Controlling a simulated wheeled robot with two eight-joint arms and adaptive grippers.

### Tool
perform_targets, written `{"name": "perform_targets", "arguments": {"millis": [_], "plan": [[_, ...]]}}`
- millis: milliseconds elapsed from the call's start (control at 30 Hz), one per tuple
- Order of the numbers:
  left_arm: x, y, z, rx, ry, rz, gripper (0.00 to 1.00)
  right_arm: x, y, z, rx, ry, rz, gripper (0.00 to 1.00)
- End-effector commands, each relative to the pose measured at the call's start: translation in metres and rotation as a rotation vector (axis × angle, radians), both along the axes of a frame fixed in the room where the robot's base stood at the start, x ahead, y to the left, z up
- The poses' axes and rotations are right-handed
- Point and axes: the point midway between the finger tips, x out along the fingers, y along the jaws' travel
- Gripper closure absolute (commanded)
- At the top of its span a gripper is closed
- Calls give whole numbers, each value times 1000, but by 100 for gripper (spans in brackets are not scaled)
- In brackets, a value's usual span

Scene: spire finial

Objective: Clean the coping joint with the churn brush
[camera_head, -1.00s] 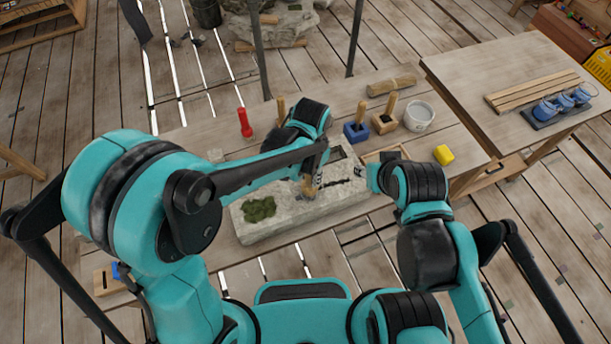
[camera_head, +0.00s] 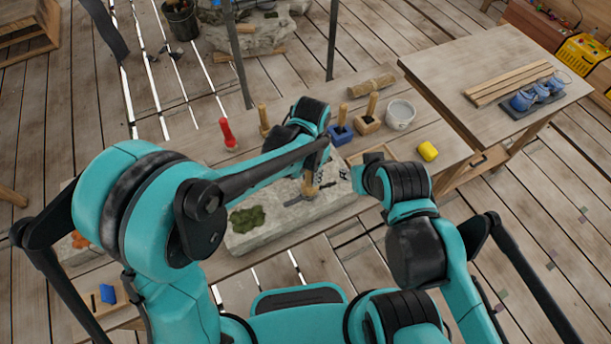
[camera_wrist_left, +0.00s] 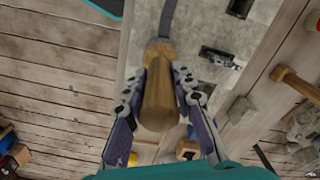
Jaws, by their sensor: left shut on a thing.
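The pale stone coping block (camera_head: 265,236) lies on the long wooden table, with a green moss patch (camera_head: 247,218) at its left end.
A yellow block (camera_head: 428,151) lies at the right. A side table (camera_head: 470,65) holds wood strips and blue cups.

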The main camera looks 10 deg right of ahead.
Motion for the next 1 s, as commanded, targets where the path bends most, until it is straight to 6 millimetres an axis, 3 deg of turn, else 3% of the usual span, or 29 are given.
{"name": "perform_targets", "arguments": {"millis": [1000], "plan": [[11, -35, -2, -2, -1, -1, 100, 0, 0, -5, 0, 0, 0, 60]]}}
